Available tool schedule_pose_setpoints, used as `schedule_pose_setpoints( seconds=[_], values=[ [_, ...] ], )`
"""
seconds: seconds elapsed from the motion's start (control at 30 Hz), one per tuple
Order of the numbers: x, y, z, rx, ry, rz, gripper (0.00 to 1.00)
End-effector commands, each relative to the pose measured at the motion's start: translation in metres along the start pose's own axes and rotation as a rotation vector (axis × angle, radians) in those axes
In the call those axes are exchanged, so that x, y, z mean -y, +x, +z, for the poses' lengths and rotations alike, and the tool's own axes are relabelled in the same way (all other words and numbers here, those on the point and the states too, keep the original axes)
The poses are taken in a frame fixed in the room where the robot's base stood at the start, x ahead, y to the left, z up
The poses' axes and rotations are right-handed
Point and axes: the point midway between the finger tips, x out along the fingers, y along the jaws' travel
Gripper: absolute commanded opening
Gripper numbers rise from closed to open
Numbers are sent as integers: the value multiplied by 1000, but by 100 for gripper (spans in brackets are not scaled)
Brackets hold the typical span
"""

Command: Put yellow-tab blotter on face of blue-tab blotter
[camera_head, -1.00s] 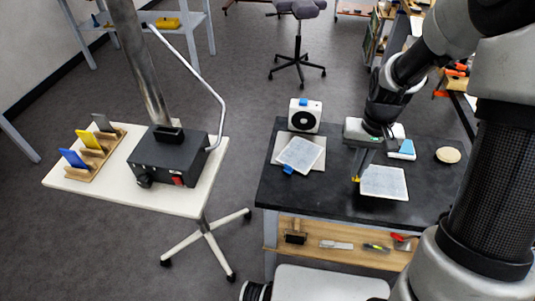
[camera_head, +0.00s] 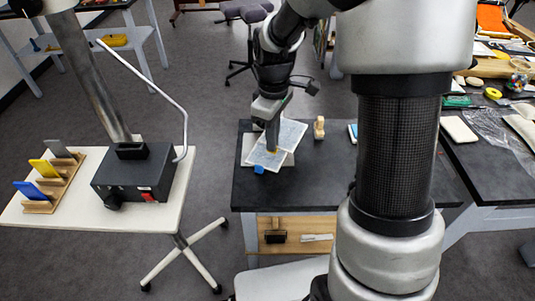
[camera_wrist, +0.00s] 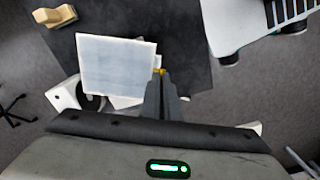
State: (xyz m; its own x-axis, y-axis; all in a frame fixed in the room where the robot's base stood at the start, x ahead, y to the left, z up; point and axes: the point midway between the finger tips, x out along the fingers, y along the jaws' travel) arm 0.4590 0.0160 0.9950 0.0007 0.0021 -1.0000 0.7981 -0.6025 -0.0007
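My gripper (camera_head: 272,147) is shut on the yellow tab of the yellow-tab blotter (camera_head: 292,132), a pale grey square sheet. In the wrist view the fingers (camera_wrist: 161,76) meet at the yellow tab (camera_wrist: 158,71), with the yellow-tab blotter (camera_wrist: 117,66) extending to the left. The blue-tab blotter (camera_head: 264,159) lies on a cream board (camera_head: 246,146), its blue tab (camera_head: 259,170) toward the front. The yellow-tab blotter overlaps its upper right part in the head view. I cannot tell whether the two touch.
A wooden block (camera_head: 319,127) stands right of the blotters on the black table (camera_head: 310,185). A white device (camera_wrist: 66,93) with a black disc is close by in the wrist view. A side table (camera_head: 150,215) at left bears a black box (camera_head: 135,175) and coloured tabs in a rack.

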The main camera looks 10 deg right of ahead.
Motion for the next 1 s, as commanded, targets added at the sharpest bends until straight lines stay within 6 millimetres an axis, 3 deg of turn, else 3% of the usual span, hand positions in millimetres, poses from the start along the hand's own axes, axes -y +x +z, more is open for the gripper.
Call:
schedule_pose_setpoints(
  seconds=[0.13, 0.33, 0.6, 0.83, 1.0],
  values=[
    [-1, -14, -6, -1, -266, 3, 0],
    [0, -18, -8, 2, -436, 0, 0],
    [1, 28, -8, 3, -453, -2, 0],
    [1, 47, -8, 3, -452, -1, 0],
    [1, 72, -8, 3, -451, -2, 0]
  ],
)
